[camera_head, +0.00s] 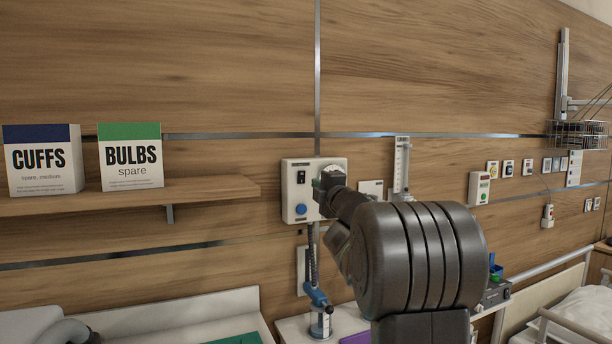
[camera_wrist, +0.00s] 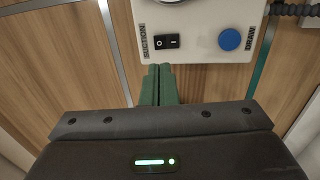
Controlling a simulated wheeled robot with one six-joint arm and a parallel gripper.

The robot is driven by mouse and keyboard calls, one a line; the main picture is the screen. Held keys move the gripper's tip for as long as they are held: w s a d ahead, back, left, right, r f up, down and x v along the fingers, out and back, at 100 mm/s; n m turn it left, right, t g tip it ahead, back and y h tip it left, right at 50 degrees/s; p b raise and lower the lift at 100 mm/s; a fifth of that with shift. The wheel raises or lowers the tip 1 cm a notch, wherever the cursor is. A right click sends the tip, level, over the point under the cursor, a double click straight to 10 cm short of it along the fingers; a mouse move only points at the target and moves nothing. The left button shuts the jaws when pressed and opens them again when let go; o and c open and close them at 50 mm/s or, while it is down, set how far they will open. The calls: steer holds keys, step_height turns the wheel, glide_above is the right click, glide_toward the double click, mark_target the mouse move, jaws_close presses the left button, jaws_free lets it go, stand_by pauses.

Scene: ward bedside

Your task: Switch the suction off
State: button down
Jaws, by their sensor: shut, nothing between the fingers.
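The white suction panel (camera_head: 291,163) is fixed to the wood wall in the head view; it also shows in the wrist view (camera_wrist: 195,50). Its black rocker switch (camera_head: 301,177) carries O and I marks and a SUCTION label in the wrist view (camera_wrist: 167,42). I cannot tell which side is pressed. My gripper (camera_wrist: 160,67) is shut and empty. Its green fingertips lie just below the switch in the wrist view, seemingly apart from it. In the head view my gripper (camera_head: 321,184) covers part of the panel, right of the switch.
A shelf (camera_head: 215,189) with a CUFFS box (camera_head: 43,160) and a BULBS box (camera_head: 130,156) is at left. A hose (camera_head: 312,262) runs below the panel to a blue-topped bottle (camera_head: 320,318). A flowmeter (camera_head: 402,165) is right of the panel.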

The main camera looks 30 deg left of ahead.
mark_target(302, 173)
steer(key=p+x, duration=0.2)
steer(key=x, duration=0.6)
steer(key=shift+w+a, duration=0.2)
steer(key=shift+r+p, duration=0.2)
steer(key=shift+p, duration=0.3)
steer(key=p, duration=0.3)
steer(key=shift+w+a+r+h, duration=0.1)
steer(key=shift+r+h, duration=0.2)
steer(key=shift+r, duration=0.1)
steer(key=shift+f, duration=0.3)
